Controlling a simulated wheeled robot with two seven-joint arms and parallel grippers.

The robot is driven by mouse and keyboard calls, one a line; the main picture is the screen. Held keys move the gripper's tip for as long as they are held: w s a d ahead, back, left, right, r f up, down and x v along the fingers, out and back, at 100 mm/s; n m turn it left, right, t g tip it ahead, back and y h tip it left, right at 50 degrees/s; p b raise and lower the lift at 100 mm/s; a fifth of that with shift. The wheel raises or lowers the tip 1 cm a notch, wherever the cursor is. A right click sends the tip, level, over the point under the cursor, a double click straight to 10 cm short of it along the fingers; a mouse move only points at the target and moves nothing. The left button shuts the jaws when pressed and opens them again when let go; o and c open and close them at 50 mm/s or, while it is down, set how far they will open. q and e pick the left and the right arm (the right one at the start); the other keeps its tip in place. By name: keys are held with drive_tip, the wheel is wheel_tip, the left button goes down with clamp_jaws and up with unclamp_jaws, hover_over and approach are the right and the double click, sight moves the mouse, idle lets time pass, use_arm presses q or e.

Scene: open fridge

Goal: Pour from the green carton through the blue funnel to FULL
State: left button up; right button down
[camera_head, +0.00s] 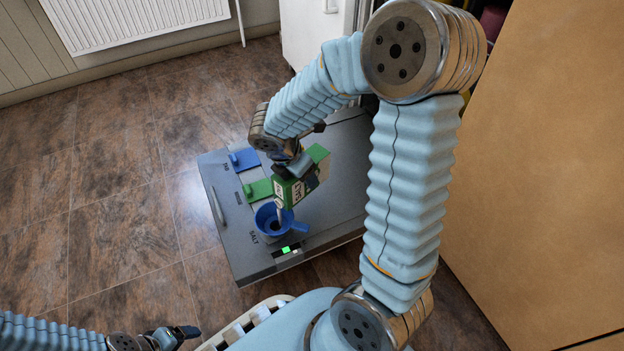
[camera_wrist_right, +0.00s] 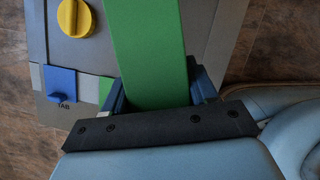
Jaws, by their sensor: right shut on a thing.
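The green carton (camera_head: 318,165) is shut in my right gripper (camera_head: 292,166) and tilted, its lower end over the blue funnel (camera_head: 268,218). A pale streak shows between the carton and the funnel; I cannot tell whether it is a spout or falling salt. The funnel stands at the SALT label on the grey open door panel (camera_head: 240,255). A small display (camera_head: 286,250) beside it shows a green block; no level word is readable. In the right wrist view the carton (camera_wrist_right: 150,50) lies between the fingers (camera_wrist_right: 160,95). My left gripper (camera_head: 180,333) is at the lower left, away from the panel.
A blue flap (camera_head: 244,159) and a green flap (camera_head: 258,190) are on the panel. The wrist view shows a yellow knob (camera_wrist_right: 75,17) and the blue flap marked TAB (camera_wrist_right: 60,84). A wooden front (camera_head: 550,180) stands right. Tiled floor (camera_head: 110,210) is clear at left.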

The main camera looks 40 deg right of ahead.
drive_tip(key=shift+r, duration=0.1)
idle(0.3)
drive_tip(key=shift+a+r, duration=0.1)
drive_tip(key=shift+a, duration=0.05)
drive_tip(key=shift+h, duration=0.3)
drive_tip(key=shift+a+r, duration=0.1)
drive_tip(key=shift+r, duration=0.05)
idle(0.3)
drive_tip(key=shift+p, duration=0.45)
drive_tip(key=shift+d, duration=0.2)
drive_tip(key=shift+f, duration=0.2)
